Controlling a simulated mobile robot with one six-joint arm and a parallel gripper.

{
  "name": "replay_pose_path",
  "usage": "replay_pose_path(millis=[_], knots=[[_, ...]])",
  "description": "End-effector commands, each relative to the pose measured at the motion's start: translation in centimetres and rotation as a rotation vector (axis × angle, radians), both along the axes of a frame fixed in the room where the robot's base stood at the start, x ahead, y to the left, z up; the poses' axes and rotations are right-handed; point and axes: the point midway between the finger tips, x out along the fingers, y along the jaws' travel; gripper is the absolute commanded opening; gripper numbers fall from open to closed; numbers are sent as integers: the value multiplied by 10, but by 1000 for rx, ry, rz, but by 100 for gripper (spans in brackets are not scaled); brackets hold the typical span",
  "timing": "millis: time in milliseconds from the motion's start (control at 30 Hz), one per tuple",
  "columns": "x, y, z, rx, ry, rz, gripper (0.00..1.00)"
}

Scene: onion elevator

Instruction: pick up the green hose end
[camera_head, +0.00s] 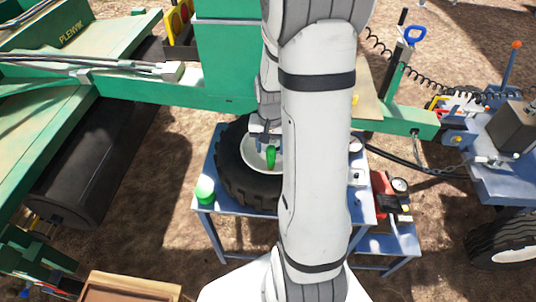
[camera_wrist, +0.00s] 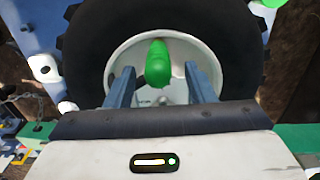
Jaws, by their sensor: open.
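The green hose end (camera_head: 271,157) shows in the head view over the white hub of the black tyre on the blue table. It also shows in the wrist view (camera_wrist: 158,64), upright in the picture in front of the hub. My gripper (camera_wrist: 162,82) is open, with one blue-grey finger on each side of the green hose end's lower part and a gap to each. I cannot tell how far the fingertips reach along it in depth. In the head view my gripper (camera_head: 266,136) is largely hidden behind my own white arm.
The black tyre (camera_head: 237,172) lies around the hub on the blue table (camera_head: 228,232). A green round object (camera_head: 205,190) sits at the table's left corner. A red device with a gauge (camera_head: 392,200) is at right. The green machine frame (camera_head: 225,101) runs behind the table.

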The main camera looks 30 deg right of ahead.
Motion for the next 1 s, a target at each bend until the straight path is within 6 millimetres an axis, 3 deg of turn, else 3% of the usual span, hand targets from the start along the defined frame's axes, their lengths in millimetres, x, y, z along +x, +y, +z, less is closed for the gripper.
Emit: replay_pose_path(millis=[200, 467, 1000], knots=[[-1, -1, -25, 1, 2, 1, 49], [-1, 0, -27, 0, 0, 2, 49], [-1, 0, -27, 0, 0, 3, 5]])
